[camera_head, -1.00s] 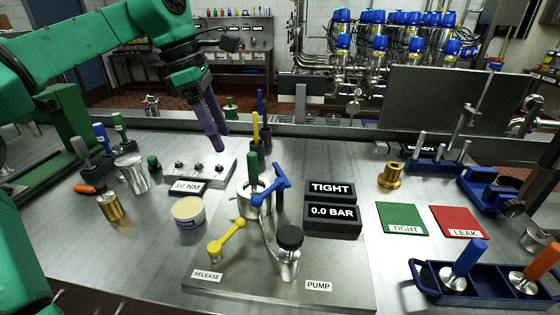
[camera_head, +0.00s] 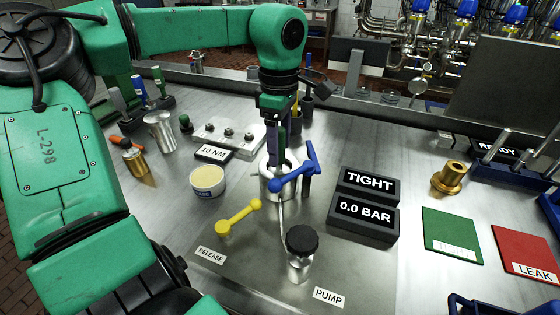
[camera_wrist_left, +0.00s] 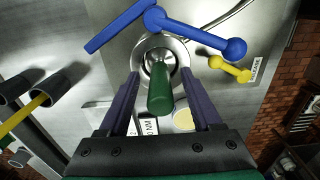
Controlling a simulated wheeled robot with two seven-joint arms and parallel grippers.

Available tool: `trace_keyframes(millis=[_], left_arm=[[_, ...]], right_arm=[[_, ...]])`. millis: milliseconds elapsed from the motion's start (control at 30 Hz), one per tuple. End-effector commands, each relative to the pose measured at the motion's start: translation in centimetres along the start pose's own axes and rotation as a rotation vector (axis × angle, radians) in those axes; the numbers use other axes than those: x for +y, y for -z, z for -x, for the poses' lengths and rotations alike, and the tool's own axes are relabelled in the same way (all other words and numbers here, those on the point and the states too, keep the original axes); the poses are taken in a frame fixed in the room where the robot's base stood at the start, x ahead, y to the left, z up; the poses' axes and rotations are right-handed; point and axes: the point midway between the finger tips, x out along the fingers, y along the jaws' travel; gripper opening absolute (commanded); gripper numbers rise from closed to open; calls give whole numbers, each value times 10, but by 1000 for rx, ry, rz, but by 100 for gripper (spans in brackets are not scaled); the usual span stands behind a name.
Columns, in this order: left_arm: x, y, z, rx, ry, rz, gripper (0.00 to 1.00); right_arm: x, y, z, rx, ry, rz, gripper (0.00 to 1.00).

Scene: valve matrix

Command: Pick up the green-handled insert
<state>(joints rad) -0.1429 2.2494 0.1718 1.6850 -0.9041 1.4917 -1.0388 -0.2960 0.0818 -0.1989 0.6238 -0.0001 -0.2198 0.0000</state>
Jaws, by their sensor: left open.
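The green-handled insert (camera_head: 282,137) stands in the round metal housing (camera_head: 265,180) on the test plate. Its green handle (camera_wrist_left: 160,92) points toward the camera in the left wrist view. My left gripper (camera_head: 281,158) points down over the housing, open, with its purple fingers around the handle. In the left wrist view the fingers (camera_wrist_left: 160,78) lie on either side of the handle with gaps, and I see no contact. In the head view the fingers partly hide the handle and the housing. My right gripper is out of view.
A yellow lever (camera_head: 238,216), a black-capped pump (camera_head: 301,245) and the TIGHT display (camera_head: 369,182) are nearby. Black sockets (camera_head: 307,106) stand behind. A cream tub (camera_head: 207,180) sits left.

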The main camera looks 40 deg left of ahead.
Motion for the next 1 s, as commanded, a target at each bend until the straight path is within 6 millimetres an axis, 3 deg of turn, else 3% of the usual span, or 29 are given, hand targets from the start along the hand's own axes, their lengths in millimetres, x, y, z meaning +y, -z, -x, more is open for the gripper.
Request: trace_keyframes(millis=[100, 300, 467, 500, 1000], left_arm=[[-1, 0, -14, -1, 1, 0, 66], [0, 0, -16, -1, -1, 0, 66], [0, 0, -16, -1, -1, 0, 4], [0, 0, -16, -1, -1, 0, 0], [0, 0, -16, -1, -1, 1, 0]], right_arm=[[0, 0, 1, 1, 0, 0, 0], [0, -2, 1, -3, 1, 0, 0], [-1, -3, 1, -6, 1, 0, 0], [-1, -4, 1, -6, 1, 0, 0], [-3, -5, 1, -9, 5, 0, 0]])
